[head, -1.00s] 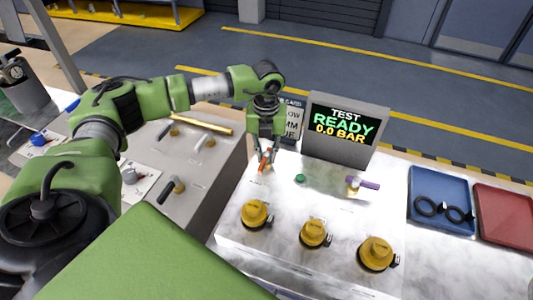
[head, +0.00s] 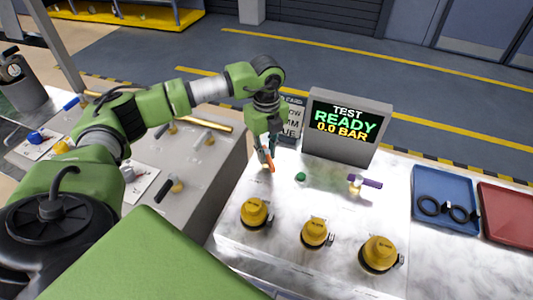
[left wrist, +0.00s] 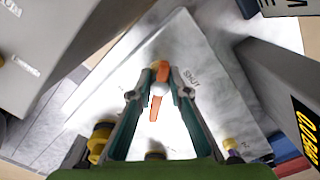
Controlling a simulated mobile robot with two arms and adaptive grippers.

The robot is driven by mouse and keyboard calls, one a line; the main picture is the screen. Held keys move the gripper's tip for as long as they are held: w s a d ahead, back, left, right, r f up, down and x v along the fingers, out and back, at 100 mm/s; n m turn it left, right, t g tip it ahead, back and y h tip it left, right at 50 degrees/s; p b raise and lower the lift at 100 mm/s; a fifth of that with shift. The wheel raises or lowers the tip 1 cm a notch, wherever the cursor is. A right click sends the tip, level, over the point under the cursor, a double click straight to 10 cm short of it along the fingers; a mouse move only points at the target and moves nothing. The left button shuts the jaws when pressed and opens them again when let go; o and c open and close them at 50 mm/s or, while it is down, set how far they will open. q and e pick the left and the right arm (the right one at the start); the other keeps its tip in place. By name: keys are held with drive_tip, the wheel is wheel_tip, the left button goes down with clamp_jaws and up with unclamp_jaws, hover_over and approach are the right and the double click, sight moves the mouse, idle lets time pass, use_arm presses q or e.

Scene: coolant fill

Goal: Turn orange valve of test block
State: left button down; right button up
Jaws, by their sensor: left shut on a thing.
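The orange valve handle (head: 270,164) is at the back left of the marbled test block (head: 285,195), left of the display. My left gripper (head: 264,156) reaches down to it from above. In the left wrist view the orange handle (left wrist: 154,108) lies between the two fingertips (left wrist: 159,92). The fingers are shut on it, one on each side. The handle sticks out past the fingers at both ends, and the word "SHUT" is on the block beside it. My right gripper is in neither view.
The display (head: 345,122) behind the block reads "TEST READY 0.0 BAR". A green button (head: 300,176), a purple-handled valve (head: 366,181) and three yellow caps (head: 315,233) are on the block. Blue (head: 444,190) and red (head: 508,212) trays stand at right.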

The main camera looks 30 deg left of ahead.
sight(266, 151)
use_arm(q)
drive_tip(key=n, duration=0.5)
drive_tip(key=shift+n+b, duration=0.3)
drive_tip(key=n, duration=0.4)
drive_tip(key=shift+r+n, duration=0.1)
drive_tip(key=shift+n, duration=0.3)
drive_tip(key=c, duration=1.9)
unclamp_jaws()
wheel_tip(266, 151, up, 12)
